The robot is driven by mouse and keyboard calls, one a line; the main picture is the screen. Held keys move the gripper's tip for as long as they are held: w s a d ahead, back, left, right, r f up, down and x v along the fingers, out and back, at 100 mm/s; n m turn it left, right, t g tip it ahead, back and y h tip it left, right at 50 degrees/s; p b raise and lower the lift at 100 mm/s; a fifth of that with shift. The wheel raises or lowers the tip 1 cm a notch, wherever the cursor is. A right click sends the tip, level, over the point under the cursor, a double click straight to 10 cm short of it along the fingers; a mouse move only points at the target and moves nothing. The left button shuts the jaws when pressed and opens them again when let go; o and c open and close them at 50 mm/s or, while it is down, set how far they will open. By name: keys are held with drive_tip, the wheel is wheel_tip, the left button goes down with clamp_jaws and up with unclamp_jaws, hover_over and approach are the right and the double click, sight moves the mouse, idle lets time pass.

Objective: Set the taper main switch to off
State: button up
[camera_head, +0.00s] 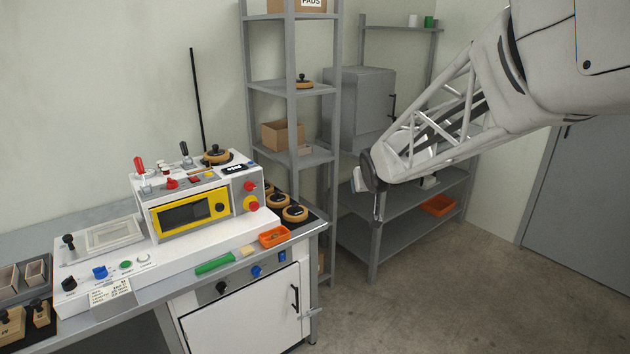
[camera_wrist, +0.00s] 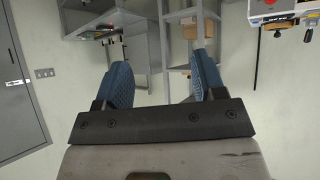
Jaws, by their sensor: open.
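The white machine (camera_head: 190,242) on the bench at the left has a yellow-framed dark window (camera_head: 189,212). A red button (camera_head: 250,186) and a red knob on a yellow base (camera_head: 251,203) are on its right panel. The front panel below carries a black knob (camera_head: 222,287) and blue switches (camera_head: 257,271). I cannot read labels, so I cannot tell which is the taper main switch or its position. My gripper (camera_wrist: 163,80) is open and empty, its blue fingers apart. In the head view my gripper (camera_head: 376,200) hangs well right of the machine, touching nothing.
A grey shelf rack (camera_head: 290,90) stands just behind the bench's right end. Lower shelving (camera_head: 400,205) with a grey cabinet (camera_head: 360,108) is behind my gripper. An orange tray (camera_head: 274,237) and tape rolls (camera_head: 295,213) lie at the bench's right end. The floor in front is clear.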

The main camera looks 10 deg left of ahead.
drive_tip(key=w+a+f+n+t+y, duration=0.1)
drive_tip(key=w+a+f+t+y, duration=0.15)
drive_tip(key=w+a, duration=0.6)
drive_tip(key=n+y, duration=0.5)
drive_tip(key=y, duration=0.3)
approach(252, 188)
drive_tip(key=x, duration=0.3)
drive_tip(key=shift+s+d, duration=0.1)
drive_tip(key=shift+d, duration=0.15)
drive_tip(key=shift+a, duration=0.1)
drive_tip(key=shift+x, duration=3.8)
drive_tip(key=c, duration=0.9)
